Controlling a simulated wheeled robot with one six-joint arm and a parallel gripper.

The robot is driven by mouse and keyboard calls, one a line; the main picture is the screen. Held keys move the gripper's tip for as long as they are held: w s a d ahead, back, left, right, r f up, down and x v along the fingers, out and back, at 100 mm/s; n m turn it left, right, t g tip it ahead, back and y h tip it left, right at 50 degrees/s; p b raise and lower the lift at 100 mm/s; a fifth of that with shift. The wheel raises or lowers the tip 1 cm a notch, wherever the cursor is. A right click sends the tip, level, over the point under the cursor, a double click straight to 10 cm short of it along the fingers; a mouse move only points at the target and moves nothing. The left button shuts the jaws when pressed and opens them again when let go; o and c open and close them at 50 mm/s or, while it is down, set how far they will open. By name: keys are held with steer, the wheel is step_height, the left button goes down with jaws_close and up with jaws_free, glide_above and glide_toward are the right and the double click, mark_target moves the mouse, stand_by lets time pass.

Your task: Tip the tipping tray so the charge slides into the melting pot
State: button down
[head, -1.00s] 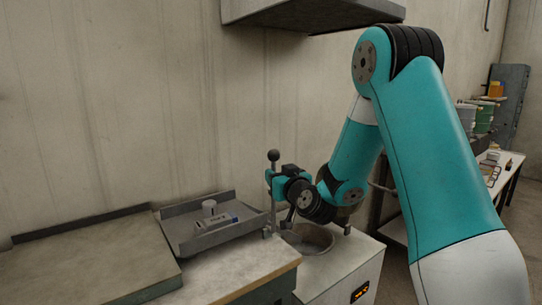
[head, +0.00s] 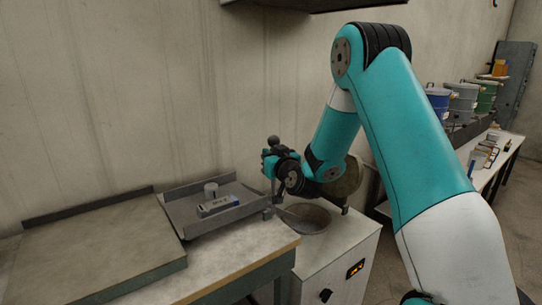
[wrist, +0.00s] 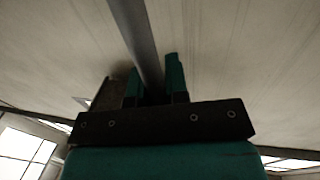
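The tipping tray (head: 183,212) lies about level on the bench, left of the melting pot (head: 308,222). The charge on it is a small grey cylinder (head: 210,190) and a pale labelled block (head: 217,205). The lever (head: 273,143), a post with a dark ball knob, stands at the tray's right end. My gripper (head: 269,163) is at the lever just below the knob. In the wrist view the grey lever rod (wrist: 138,40) runs between my gripper's teal fingers (wrist: 154,88) and fills the gap. The pot is open and its inside looks empty.
A raised round lid (head: 345,182) stands behind the pot. The pot sits in a white cabinet (head: 345,262) with an orange display. A flat grey plate (head: 85,250) lies left of the tray. A hood (head: 310,4) hangs above. A side table with drums is at right.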

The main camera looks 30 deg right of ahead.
steer(key=shift+d, duration=0.15)
steer(key=d+f+m+g+b, duration=0.1)
steer(key=d+f+m+b, duration=0.4)
steer(key=d, duration=0.7)
steer(key=shift+w+d+m+y+b, duration=0.15)
steer(key=shift+d+m+y+b, duration=0.2)
steer(key=shift+m+b, duration=1.2)
steer(key=shift+n, duration=0.25)
steer(key=c, duration=1.1)
jaws_free()
steer(key=shift+d, duration=0.15)
steer(key=shift+a+b, duration=0.2)
steer(key=shift+b, duration=0.1)
